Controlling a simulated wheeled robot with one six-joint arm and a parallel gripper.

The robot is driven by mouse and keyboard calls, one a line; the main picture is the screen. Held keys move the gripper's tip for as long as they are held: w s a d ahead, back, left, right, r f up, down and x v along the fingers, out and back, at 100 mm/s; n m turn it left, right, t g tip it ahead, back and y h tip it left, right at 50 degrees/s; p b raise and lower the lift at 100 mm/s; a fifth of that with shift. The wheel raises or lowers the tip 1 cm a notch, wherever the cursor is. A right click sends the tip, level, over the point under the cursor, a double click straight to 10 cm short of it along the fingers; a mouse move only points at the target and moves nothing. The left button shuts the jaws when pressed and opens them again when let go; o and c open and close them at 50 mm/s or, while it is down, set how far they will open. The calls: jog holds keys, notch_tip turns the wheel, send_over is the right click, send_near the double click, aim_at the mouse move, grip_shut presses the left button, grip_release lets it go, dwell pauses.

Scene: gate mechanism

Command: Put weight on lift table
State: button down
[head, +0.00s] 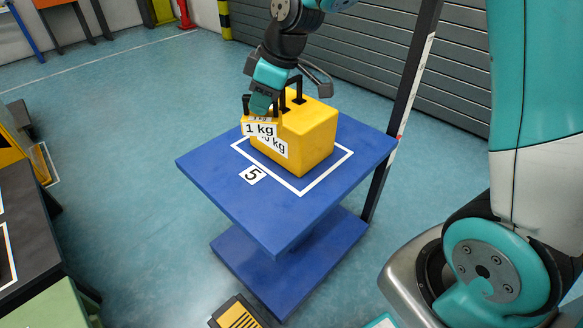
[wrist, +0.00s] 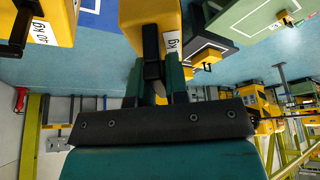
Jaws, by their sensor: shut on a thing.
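The blue lift table (head: 222,175) has a white square outline and a "5" label on its top. A large yellow weight (head: 312,135) with a black handle stands inside the outline; its label is partly covered. My gripper (head: 262,106) is shut on the handle of a smaller yellow weight (head: 259,129) marked "1 kg", which hangs in front of the large one. In the wrist view, my gripper (wrist: 156,85) grips the black handle of the small weight (wrist: 146,14). The large weight (wrist: 50,18) shows apart from it at top left. The small weight's underside is hidden.
A dark post (head: 400,110) stands at the table's right edge, before a grey shutter (head: 440,70). A dark bench (head: 35,235) is at lower left, with a yellow-and-black object (head: 238,313) at the bottom. Floor left of the table is clear.

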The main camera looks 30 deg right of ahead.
jog(key=b, duration=0.1)
jog(key=f+n, duration=0.1)
jog(key=b, duration=0.1)
jog(key=shift+s+a+f+b, duration=0.25)
jog(key=shift+a+f+b, duration=0.05)
jog(key=shift+f, duration=0.05)
jog(key=shift+f+n, duration=0.15)
jog(key=shift+n, duration=0.15)
jog(key=shift+g, duration=0.3)
notch_tip(320, 180, down, 20)
jog(key=b, duration=0.5)
jog(key=shift+r+b, duration=0.25)
jog(key=shift+b, duration=0.1)
jog(key=shift+f, duration=0.2)
jog(key=c, duration=1.1)
grip_release()
jog(key=shift+s, duration=0.1)
jog(key=shift+r, duration=0.15)
